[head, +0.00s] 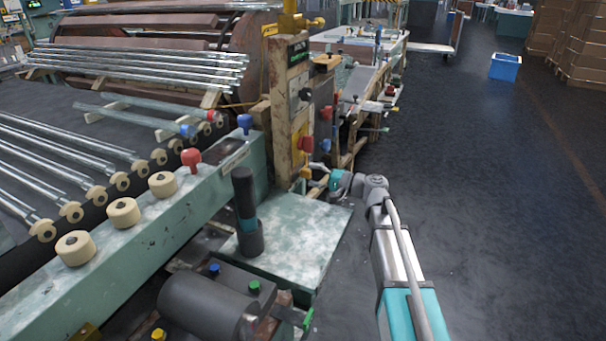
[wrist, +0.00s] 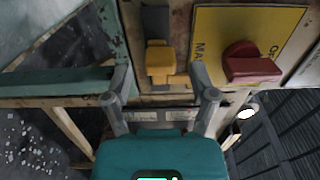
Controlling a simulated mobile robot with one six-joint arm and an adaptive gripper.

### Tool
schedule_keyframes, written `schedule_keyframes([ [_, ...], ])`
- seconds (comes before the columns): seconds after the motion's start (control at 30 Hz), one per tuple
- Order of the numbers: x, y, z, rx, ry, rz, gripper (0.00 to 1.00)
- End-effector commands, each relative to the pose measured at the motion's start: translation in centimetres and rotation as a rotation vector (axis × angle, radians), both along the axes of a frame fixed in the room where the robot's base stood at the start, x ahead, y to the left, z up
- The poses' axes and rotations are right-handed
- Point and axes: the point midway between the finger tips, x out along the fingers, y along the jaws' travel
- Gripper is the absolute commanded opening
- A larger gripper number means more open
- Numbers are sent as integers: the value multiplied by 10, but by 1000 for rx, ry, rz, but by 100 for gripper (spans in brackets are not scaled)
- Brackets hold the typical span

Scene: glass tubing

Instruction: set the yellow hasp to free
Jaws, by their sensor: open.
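In the wrist view a small yellow hasp (wrist: 160,60) sits on a dark grey strip on a worn panel. My gripper (wrist: 161,78) is open, its two grey fingers spread to the left and right of the hasp. I cannot tell how far in front of the panel the fingertips are, and no contact is visible. In the head view my gripper (head: 314,181) is at the lower part of the upright wooden post, and the hasp cannot be made out clearly there.
A red rotary knob (wrist: 250,64) on a yellow plate (wrist: 240,30) lies just right of the right finger. A teal beam (wrist: 60,82) is at left. The head view shows the wooden post (head: 284,110), a speckled tabletop (head: 300,235) and open floor (head: 480,200) at right.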

Motion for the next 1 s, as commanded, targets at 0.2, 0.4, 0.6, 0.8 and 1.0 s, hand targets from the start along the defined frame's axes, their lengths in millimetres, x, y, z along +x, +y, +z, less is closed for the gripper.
schedule_keyframes([
  [0.2, 6, 17, 0, 0, 0, 1, 74],
  [0.4, 7, 21, 0, 0, 0, 0, 74],
  [0.6, 7, 20, 0, 0, 0, 0, 74],
  [0.8, 7, 20, 0, 0, 0, 0, 37],
  [1.0, 7, 20, 0, 0, 0, 1, 0],
])
